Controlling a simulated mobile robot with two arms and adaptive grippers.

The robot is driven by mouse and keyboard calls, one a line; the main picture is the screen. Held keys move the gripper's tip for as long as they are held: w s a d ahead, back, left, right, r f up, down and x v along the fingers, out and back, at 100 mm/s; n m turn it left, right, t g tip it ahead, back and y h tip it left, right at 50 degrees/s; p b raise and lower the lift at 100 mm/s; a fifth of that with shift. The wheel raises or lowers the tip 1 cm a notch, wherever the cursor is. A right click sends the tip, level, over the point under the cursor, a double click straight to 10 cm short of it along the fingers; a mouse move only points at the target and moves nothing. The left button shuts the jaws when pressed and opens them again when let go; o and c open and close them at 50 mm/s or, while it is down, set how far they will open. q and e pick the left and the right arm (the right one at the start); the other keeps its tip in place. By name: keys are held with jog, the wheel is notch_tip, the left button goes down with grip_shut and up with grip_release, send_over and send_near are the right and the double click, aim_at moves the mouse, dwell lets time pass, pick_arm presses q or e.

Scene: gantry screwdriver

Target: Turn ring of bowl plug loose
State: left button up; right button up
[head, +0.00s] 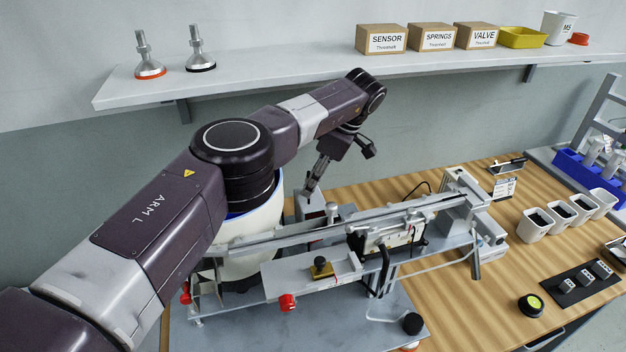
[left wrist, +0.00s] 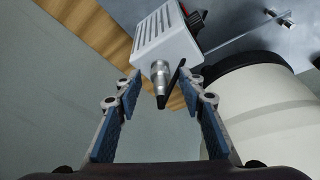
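The bowl plug (left wrist: 160,80) shows in the left wrist view as a silvery, ribbed, round connector with a dark end. It sticks out of a light grey slotted box (left wrist: 165,38). My left gripper (left wrist: 158,85) is open, its two blue-padded fingers on either side of the plug, with gaps visible. The plug's ring appears level with the fingertips; contact cannot be seen. In the head view my left gripper (head: 314,182) reaches down behind the white bowl (head: 250,235), near the grey box (head: 311,205); the plug is hidden there. My right gripper is not in view.
The bowl's side (left wrist: 265,110) is close at the right in the left wrist view. A long metal rail (head: 350,225) runs from the bowl across the bench (head: 480,195). The wall shelf (head: 290,75) hangs above, with boxes at its right.

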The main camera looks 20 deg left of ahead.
pick_arm(q)
jog(key=v, duration=0.7)
jog(key=shift+r, duration=0.25)
jog(key=shift+d, duration=0.15)
